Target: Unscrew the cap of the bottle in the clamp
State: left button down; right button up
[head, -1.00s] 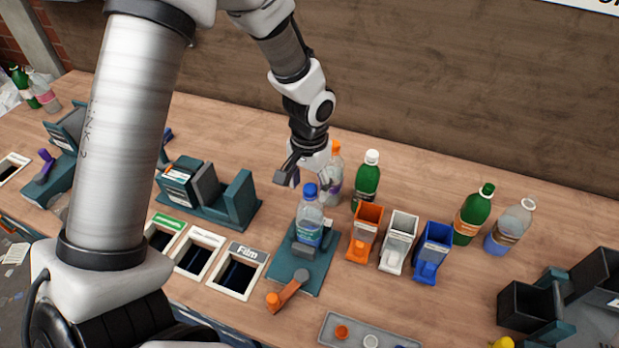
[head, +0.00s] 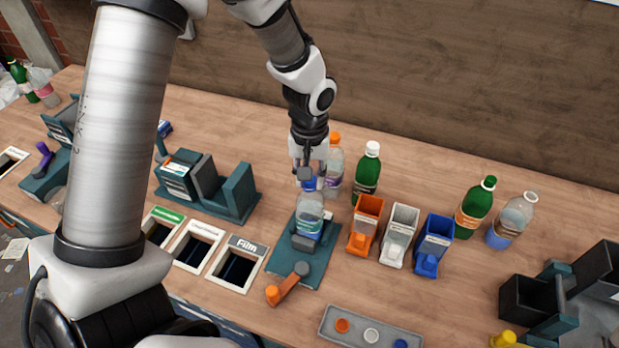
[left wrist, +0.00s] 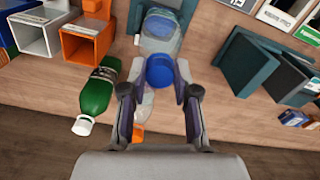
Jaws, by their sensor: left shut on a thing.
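The clear bottle (head: 309,222) with a blue cap (head: 309,184) stands upright in the teal clamp (head: 319,262). My left gripper (head: 308,180) is at the top of the bottle, shut on the blue cap. In the left wrist view the blue cap (left wrist: 160,71) sits between the two fingertips of my left gripper (left wrist: 159,78), with the bottle (left wrist: 160,30) beyond it. The fingers partly hide the cap in the head view. The clamp's orange-tipped lever (head: 286,285) points toward the front. My right gripper is not in view.
A clear orange-capped bottle (head: 334,167) and a green white-capped bottle (head: 367,174) stand close behind. Orange (head: 363,226), white (head: 398,237) and blue (head: 432,247) bins stand to the right. A grey tray (head: 335,334) with loose caps lies in front.

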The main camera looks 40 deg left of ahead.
pick_arm(q)
jog(key=n+b, duration=0.1)
jog(key=n, duration=0.1)
jog(key=shift+f+n, duration=0.2)
jog(key=shift+n, duration=1)
jog(key=shift+r+n, duration=0.2)
jog(key=shift+n, duration=0.2)
jog(key=n+b, duration=0.1)
jog(key=n, duration=0.1)
jog(key=shift+f+n, duration=0.2)
jog(key=shift+n, duration=0.2)
jog(key=shift+n+b, duration=0.3)
jog(key=shift+n, duration=0.4)
jog(key=shift+r+n, duration=0.15)
jog(key=shift+n, duration=0.35)
